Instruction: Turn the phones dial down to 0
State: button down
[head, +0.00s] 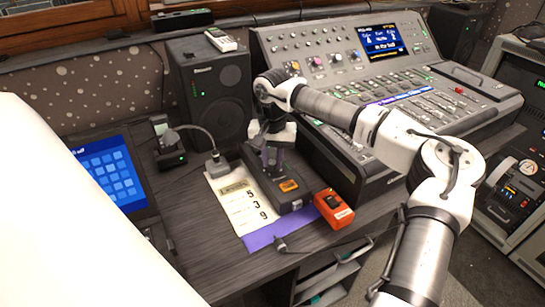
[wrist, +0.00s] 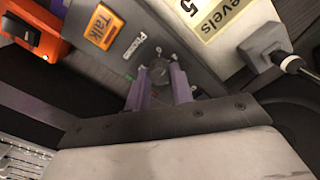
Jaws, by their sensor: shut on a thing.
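My gripper (head: 270,158) points down at the dark talkback box (head: 300,194), which has an orange Talk button (head: 288,185). In the wrist view, the two purple fingers of my gripper (wrist: 158,76) are shut on the dark round phones dial (wrist: 158,67), one on each side. The Phones label (wrist: 132,49) is beside the dial, near the orange Talk button (wrist: 104,27). The dial's pointer is too small and dark to read. In the head view, my gripper hides the dial.
A Levels sheet (head: 240,208) showing 5, 3 and 9 lies left of the box. An orange device (head: 333,208) sits to its right. A speaker (head: 208,88) and mixing console (head: 400,85) stand behind. A small gooseneck device (head: 216,165) stands close by on the left.

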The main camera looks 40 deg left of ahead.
aim_at(272, 162)
jog(key=n, duration=0.6)
jog(key=shift+n, duration=0.4)
dwell(0.4)
jog(key=c, duration=1.2)
grip_release()
jog(key=shift+r, duration=0.1)
notch_tip(272, 162, up, 14)
jog(key=shift+f, duration=0.2)
